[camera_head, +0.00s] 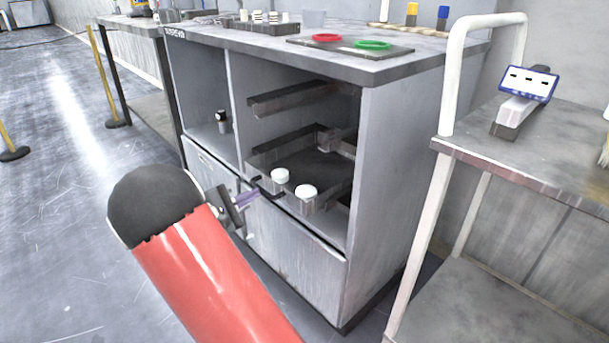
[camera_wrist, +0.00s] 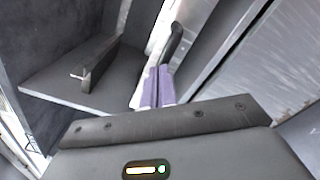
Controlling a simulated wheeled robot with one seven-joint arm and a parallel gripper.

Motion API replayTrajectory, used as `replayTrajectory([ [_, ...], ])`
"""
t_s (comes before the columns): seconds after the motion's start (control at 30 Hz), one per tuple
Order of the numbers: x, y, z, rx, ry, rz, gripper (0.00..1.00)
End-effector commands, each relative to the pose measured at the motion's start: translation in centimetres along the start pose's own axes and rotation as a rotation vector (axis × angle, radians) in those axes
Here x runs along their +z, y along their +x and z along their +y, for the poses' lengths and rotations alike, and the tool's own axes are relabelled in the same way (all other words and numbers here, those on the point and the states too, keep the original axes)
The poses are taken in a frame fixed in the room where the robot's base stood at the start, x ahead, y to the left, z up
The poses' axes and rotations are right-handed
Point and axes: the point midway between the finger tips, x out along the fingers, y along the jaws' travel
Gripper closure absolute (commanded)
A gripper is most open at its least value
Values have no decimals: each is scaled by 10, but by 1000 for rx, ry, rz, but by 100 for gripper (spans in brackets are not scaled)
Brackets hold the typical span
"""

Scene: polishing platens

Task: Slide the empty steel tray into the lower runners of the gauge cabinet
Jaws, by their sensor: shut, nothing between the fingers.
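The grey gauge cabinet (camera_head: 385,170) stands open at the front. A steel tray (camera_head: 262,160) with a dark floor sits low in its right bay, its front near the opening. Two white round pieces (camera_head: 280,175) show at its front; I cannot tell whether they rest inside it or on its front wall. A dark curved handle (camera_head: 270,190) is at the tray front. My gripper (camera_head: 246,198), with purple fingertips, is shut and empty just left of the handle. In the wrist view the fingertips (camera_wrist: 155,85) are together beside a dark curved piece (camera_wrist: 175,42). The lower runners are mostly hidden.
An upper runner (camera_head: 300,97) crosses the bay above the tray. The cabinet top carries a dark board (camera_head: 350,48) with a red ring (camera_head: 327,37) and a green ring (camera_head: 372,44). A cart (camera_head: 545,150) with a white rail stands close on the right. Open floor lies left.

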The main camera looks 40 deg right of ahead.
Motion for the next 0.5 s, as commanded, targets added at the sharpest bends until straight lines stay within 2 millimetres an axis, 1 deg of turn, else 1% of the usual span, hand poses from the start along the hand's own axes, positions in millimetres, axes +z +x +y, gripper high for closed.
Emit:
replayTrajectory([
  [0.5,0,16,0,-1,1,-2,100],
])
